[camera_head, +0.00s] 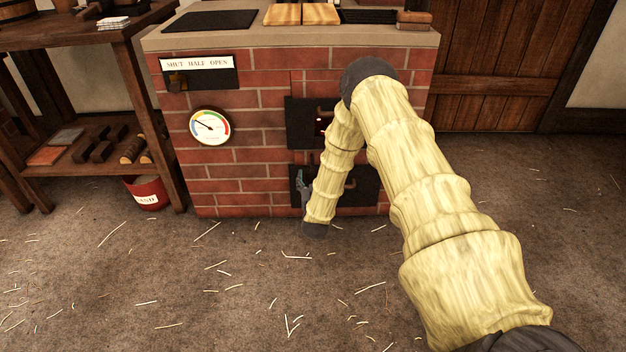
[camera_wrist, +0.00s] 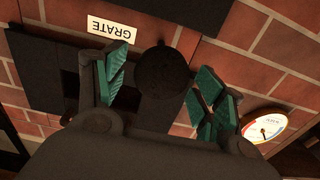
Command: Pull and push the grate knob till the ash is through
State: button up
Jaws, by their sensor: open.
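The grate knob (camera_wrist: 163,70) is a dark round knob in the middle of the wrist view, near a white GRATE label (camera_wrist: 111,25) that appears upside down there. My gripper (camera_wrist: 158,88) is open, with one green-padded finger on each side of the knob. Gaps show between the knob and both fingers. In the head view my gripper (camera_head: 303,186) is low at the front of the brick stove (camera_head: 240,165), partly behind my arm. The knob is hidden there. I see no ash in either view.
A firebox door (camera_head: 302,128) with a red glow is above a lower black door (camera_head: 362,187). A round gauge (camera_head: 210,126) and a SHUT HALF OPEN slider plate (camera_head: 196,64) are to the left. A red sand bucket (camera_head: 147,193) stands by the shelf. The straw-strewn floor in front is clear.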

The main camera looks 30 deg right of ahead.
jog(key=shift+w+d, duration=0.3)
jog(key=shift+w, duration=0.25)
jog(key=shift+c, duration=0.3)
